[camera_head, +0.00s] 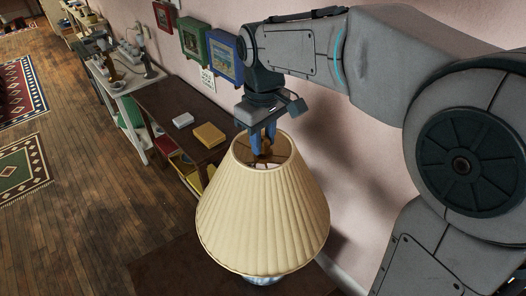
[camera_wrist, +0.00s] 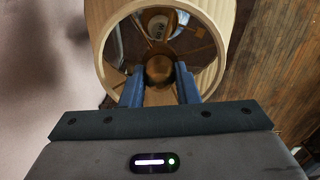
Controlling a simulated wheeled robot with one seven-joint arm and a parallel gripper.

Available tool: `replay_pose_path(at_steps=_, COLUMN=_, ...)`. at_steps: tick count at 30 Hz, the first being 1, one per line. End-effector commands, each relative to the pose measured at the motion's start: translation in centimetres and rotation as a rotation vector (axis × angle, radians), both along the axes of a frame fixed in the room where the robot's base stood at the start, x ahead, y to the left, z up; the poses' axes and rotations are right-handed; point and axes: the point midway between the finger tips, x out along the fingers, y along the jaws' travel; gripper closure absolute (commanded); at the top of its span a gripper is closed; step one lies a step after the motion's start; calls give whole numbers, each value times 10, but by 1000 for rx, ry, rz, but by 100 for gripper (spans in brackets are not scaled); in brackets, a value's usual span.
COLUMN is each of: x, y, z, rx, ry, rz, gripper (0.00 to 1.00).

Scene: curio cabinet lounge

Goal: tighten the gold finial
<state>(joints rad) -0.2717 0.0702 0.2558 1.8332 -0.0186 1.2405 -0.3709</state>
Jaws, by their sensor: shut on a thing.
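The gold finial (camera_wrist: 159,70) sits at the centre of the lampshade's top opening, above the thin spokes of its frame. The cream pleated lampshade (camera_head: 262,215) stands upright on a lamp with a blue and white base (camera_head: 264,280), mostly hidden under it. In the wrist view the shade's rim (camera_wrist: 101,50) rings the finial. My gripper (camera_head: 264,150) points down into the top opening. Its blue fingers (camera_wrist: 159,80) are shut on the finial, one on each side. The head view shows only a little of the finial between the fingertips.
The lamp stands on a dark table (camera_head: 170,270) close to the pink wall (camera_head: 350,150). Behind it a dark shelf unit (camera_head: 165,105) holds a yellow box (camera_head: 209,135) and a white box (camera_head: 183,120). Framed pictures (camera_head: 225,55) hang on the wall near my arm.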

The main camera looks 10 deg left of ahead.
Motion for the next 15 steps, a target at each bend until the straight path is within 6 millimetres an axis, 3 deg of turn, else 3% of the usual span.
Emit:
replay_pose_path(at_steps=9, x=0, y=0, z=0, rx=1, ry=-1, rz=-342, gripper=100)
replay_pose_path(at_steps=15, x=0, y=0, z=0, rx=1, ry=-1, rz=-436, gripper=100)
